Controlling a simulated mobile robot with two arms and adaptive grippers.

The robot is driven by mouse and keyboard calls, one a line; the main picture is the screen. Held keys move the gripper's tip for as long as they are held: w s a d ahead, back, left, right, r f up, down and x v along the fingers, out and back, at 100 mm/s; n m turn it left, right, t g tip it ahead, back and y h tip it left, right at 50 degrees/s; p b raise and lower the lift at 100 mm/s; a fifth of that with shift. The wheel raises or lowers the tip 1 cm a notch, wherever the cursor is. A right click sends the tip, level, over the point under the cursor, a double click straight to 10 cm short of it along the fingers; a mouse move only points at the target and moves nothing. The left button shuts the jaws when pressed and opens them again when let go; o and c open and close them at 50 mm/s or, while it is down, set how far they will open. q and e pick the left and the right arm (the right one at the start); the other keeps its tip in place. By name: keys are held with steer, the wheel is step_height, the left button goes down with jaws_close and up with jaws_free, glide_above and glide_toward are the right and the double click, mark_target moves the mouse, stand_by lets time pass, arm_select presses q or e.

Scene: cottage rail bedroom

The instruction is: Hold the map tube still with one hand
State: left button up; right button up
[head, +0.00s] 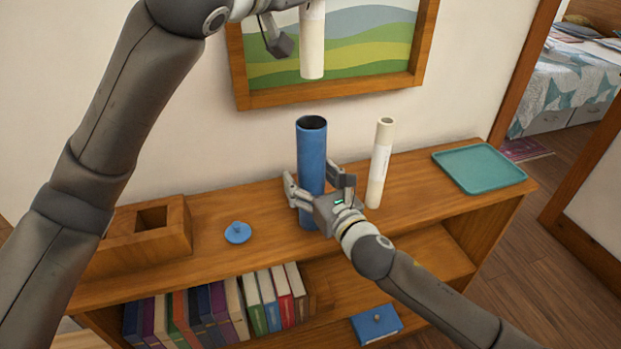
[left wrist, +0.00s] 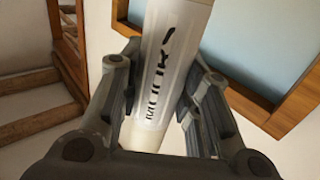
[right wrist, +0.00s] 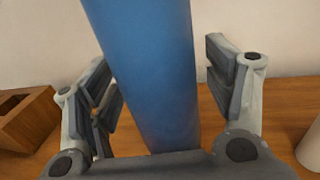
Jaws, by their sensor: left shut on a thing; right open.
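The blue map tube (head: 311,160) stands upright on the wooden shelf top with its dark upper end open. My right gripper (head: 320,187) is open, with its fingers on either side of the tube's lower half. In the right wrist view the tube (right wrist: 150,75) stands between the fingers, with a gap on the right finger's side. My left gripper (head: 290,40) is shut on a white rolled map (head: 312,45), held upright high above the tube. Dark lettering shows on this roll (left wrist: 165,60) in the left wrist view. The left gripper's upper part is cut off in the head view.
A second white roll (head: 380,165) stands right of the tube. A round blue lid (head: 238,233) lies to the left, beside a wooden box (head: 172,243). A teal tray (head: 480,168) is at the right end. A framed picture (head: 340,85) hangs behind.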

steer(key=c, duration=1.2)
